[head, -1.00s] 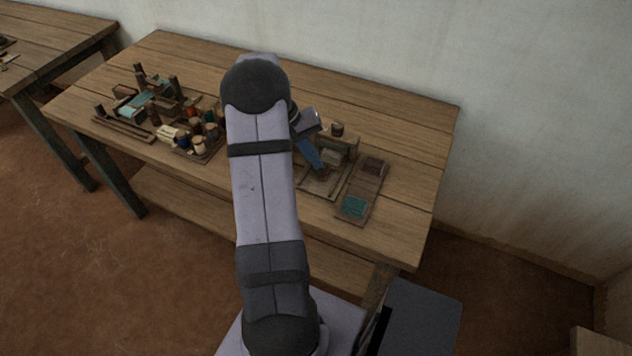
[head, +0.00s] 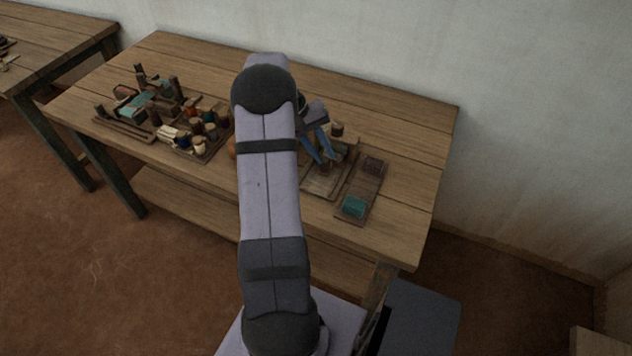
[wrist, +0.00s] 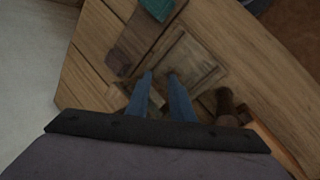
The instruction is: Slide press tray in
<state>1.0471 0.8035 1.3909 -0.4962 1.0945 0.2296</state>
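The press tray (head: 322,184) is a flat brown wooden tray at the front of a small wooden press (head: 347,147), near the right end of the table. In the wrist view the tray (wrist: 188,58) lies just beyond my fingertips. My gripper (head: 326,160) points down over the press and the back of the tray, with its two blue fingers apart. In the wrist view my gripper (wrist: 160,77) shows a gap between the fingers and nothing clearly held. I cannot tell whether a fingertip touches the tray. My arm and fingers hide part of the press.
A narrow board (head: 364,190) with a teal block (head: 354,207) and a dark patch lies right of the tray. A rack of bobbins (head: 197,135) and a small loom model (head: 140,105) stand at the left. The table's right end is clear.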

